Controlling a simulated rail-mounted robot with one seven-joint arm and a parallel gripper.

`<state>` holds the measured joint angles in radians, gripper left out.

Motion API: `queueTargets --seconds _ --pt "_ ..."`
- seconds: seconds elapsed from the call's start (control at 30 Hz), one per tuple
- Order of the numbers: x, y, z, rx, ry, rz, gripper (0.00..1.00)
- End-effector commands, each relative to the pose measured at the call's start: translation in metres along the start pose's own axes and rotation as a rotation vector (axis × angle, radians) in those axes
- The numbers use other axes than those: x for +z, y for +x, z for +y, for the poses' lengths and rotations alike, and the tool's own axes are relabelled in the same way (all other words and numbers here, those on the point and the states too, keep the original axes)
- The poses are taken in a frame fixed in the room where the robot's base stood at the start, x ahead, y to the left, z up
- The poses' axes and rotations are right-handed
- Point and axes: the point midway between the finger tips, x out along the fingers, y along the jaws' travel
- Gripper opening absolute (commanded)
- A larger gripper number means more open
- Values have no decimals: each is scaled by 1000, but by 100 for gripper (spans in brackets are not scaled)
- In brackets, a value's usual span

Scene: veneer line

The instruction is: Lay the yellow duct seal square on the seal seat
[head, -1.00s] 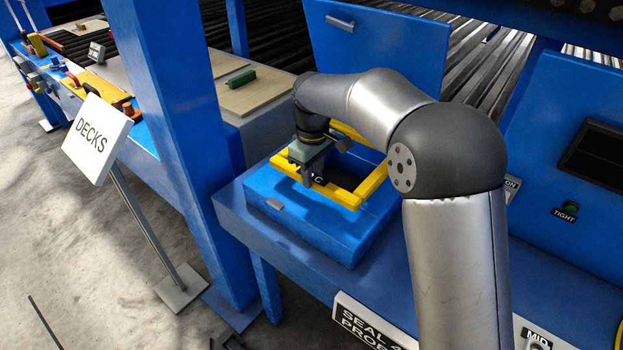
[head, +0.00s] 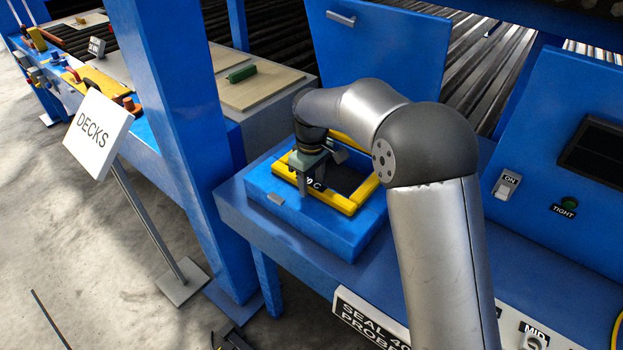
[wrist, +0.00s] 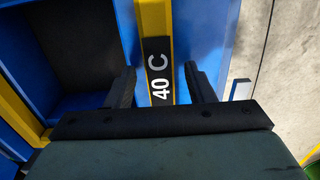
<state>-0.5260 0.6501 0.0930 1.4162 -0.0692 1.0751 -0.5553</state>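The yellow duct seal (head: 336,202) is a square frame with a black label reading "40 C". It lies on top of the blue box-shaped seal seat (head: 308,228), around the dark opening (head: 347,176). Its sides look roughly parallel to the box edges; my arm hides part of the far side.
Blue panels stand behind the seat, one with an ON switch (head: 507,184) and a green TIGHT lamp (head: 569,204). A blue post (head: 178,110) and the DECKS sign (head: 97,135) stand to the left. The blue bench (head: 300,267) is clear in front of the seat.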

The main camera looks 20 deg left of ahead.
Motion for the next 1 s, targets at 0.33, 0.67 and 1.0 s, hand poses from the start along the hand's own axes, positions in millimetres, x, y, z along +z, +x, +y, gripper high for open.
queueTargets --seconds 0.33,0.67,1.0 --pt "0 -10 0 2 0 2 49" --pt "-1 -76 0 3 0 4 49" --pt "0 -121 0 1 0 1 49"
